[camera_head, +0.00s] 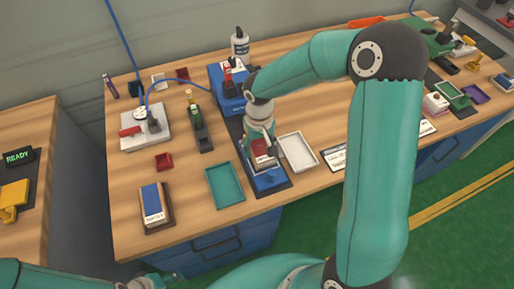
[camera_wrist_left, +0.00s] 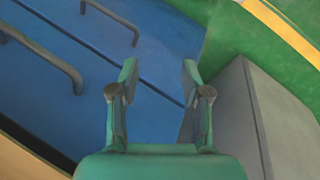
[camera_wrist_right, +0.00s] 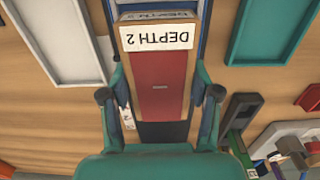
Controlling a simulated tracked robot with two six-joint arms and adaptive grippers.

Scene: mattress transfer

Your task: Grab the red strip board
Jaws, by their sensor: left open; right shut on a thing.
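The red strip board (camera_wrist_right: 158,85) lies between the fingers of my right gripper (camera_wrist_right: 160,92), which is shut on it. A white label reading DEPTH 2 (camera_wrist_right: 157,36) shows upside down at its far end. In the head view the board (camera_head: 263,147) is small and partly covered by my right gripper (camera_head: 262,138), above a blue piece (camera_head: 268,180) on a dark base. My left gripper (camera_wrist_left: 158,85) is open and empty, low in front of the blue drawers (camera_wrist_left: 70,70).
A teal tray (camera_head: 240,184) lies left of the blue piece and a white tray (camera_head: 298,152) right of it. A blue-topped block (camera_head: 153,200) stands at the front left. A blue machine (camera_head: 226,92) stands behind. My right arm hides part of the table.

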